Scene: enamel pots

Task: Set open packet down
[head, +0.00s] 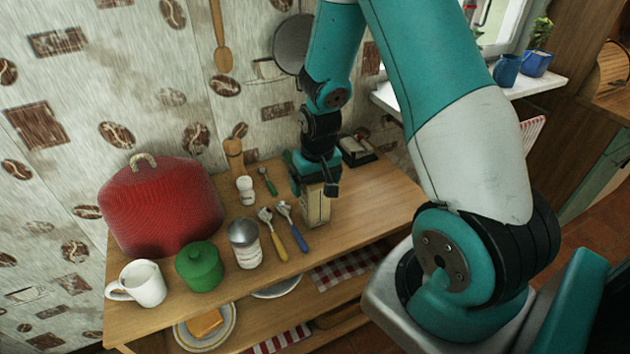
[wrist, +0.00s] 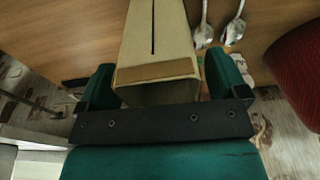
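The open packet (head: 317,209) is a tan, upright box shape over the wooden table, right of the spoons. Its base looks at or very near the tabletop; I cannot tell whether it touches. My gripper (head: 318,187) reaches down from above, around the packet's upper part. In the wrist view, the packet (wrist: 157,50) lies between the two fingers of my gripper (wrist: 160,80), with a dark slit along its face.
On the wooden table (head: 375,205), spoons with yellow (head: 275,240) and blue (head: 295,232) handles lie left of the packet. A shaker jar (head: 244,245), green pot (head: 200,268), white mug (head: 142,284) and red cover (head: 160,205) stand further left. Table right of the packet is clear.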

